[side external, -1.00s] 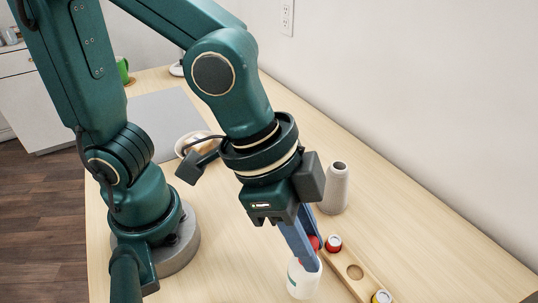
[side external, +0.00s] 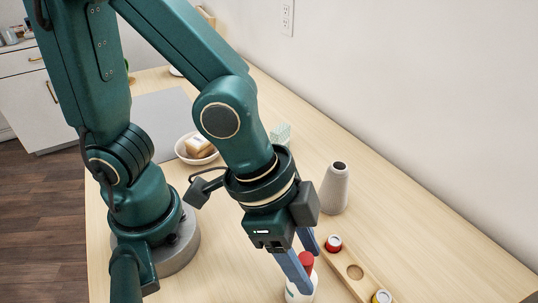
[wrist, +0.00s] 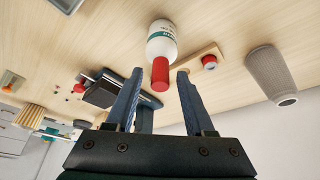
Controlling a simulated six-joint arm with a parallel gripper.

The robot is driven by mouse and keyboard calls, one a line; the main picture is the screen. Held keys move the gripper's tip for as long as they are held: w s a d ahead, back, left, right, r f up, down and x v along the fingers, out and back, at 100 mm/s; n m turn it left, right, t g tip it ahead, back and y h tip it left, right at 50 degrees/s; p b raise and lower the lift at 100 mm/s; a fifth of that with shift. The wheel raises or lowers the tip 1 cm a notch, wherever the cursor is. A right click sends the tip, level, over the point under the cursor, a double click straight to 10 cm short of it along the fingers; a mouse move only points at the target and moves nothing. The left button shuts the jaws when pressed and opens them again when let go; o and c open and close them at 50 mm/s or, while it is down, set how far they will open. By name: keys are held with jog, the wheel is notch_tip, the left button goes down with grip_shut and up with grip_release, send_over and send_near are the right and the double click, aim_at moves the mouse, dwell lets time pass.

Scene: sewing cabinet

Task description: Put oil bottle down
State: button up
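The oil bottle (side external: 291,295) is white with a red cap (side external: 306,260) and stands upright on the table, partly hidden by a finger in the side view. In the wrist view the bottle (wrist: 161,40) shows a teal label, with its red cap pointing toward my gripper. My gripper (side external: 305,262) is tilted down at the bottle. In the wrist view my gripper (wrist: 160,74) has its two blue fingers spread, one on each side of the cap, with visible gaps. It holds nothing.
A grey ribbed vase (side external: 335,188) stands behind. A white bowl (side external: 186,156) sits farther back. The right side of the table is clear.

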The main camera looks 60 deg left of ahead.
jog(key=shift+r, duration=0.15)
jog(key=shift+r, duration=0.3)
jog(key=v, duration=1)
jog(key=w+a+f+n+t+y, duration=0.2)
jog(key=a+n+y, duration=0.1)
jog(key=a+n, duration=0.6)
jog(key=a, duration=0.4)
jog(key=shift+f, duration=0.3)
jog(key=shift+a, duration=0.15)
